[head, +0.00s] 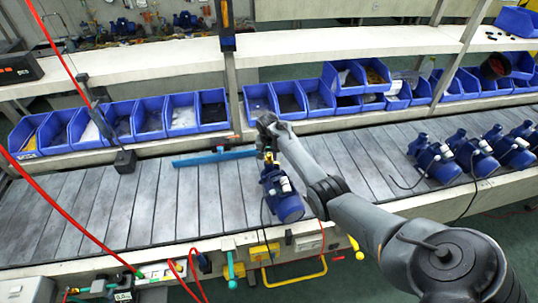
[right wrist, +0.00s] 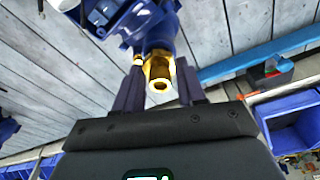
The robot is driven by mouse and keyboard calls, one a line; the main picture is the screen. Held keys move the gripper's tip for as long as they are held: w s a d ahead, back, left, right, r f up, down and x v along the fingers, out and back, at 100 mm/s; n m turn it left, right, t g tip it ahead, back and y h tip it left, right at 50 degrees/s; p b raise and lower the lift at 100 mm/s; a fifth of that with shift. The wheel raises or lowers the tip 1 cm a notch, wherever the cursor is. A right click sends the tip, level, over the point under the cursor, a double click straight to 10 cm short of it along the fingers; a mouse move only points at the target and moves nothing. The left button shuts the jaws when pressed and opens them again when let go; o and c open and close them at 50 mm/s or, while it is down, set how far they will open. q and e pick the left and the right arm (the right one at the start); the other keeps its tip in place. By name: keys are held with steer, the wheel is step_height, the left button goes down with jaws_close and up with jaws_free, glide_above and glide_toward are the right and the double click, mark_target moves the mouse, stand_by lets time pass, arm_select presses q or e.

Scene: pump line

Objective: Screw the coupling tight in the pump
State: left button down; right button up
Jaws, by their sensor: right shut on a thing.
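A blue pump (head: 283,195) stands on the slatted conveyor in the middle of the head view, and its blue body shows at the top of the right wrist view (right wrist: 150,25). The brass coupling (right wrist: 159,72) sits at the pump's port, its open end facing the wrist camera. My right gripper (right wrist: 159,88) is shut on the coupling, one dark finger on each side. In the head view the right gripper (head: 268,153) is at the pump's far end, small and partly hidden by its wrist. How deep the thread sits cannot be seen. My left gripper is not in view.
Several more blue pumps (head: 470,153) stand at the right of the conveyor (head: 120,205). A blue bar (head: 215,157) lies across it behind the gripper. Blue bins (head: 150,117) line the shelf behind. Red hoses hang at the left. The left conveyor is mostly clear.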

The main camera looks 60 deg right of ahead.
stand_by(0.5)
steer(key=shift+f, duration=0.25)
steer(key=o, duration=1.1)
steer(key=shift+o, duration=0.2)
steer(key=r+p, duration=0.2)
steer(key=p, duration=0.1)
steer(key=shift+s+a+r, duration=0.1)
steer(key=shift+a+r, duration=0.1)
steer(key=shift+r, duration=0.1)
steer(key=shift+s+a+r+p, duration=0.1)
steer(key=shift+a+r+p, duration=0.05)
steer(key=shift+r+p, duration=0.85)
steer(key=shift+a+r+p, duration=0.1)
steer(key=shift+r+p, duration=0.6)
steer(key=shift+p, duration=0.6)
steer(key=shift+r, duration=0.1)
steer(key=shift+r, duration=0.3)
step_height(320, 180, up, 10)
steer(key=a, duration=0.1)
steer(key=shift+s+a, duration=0.25)
steer(key=shift+s, duration=0.1)
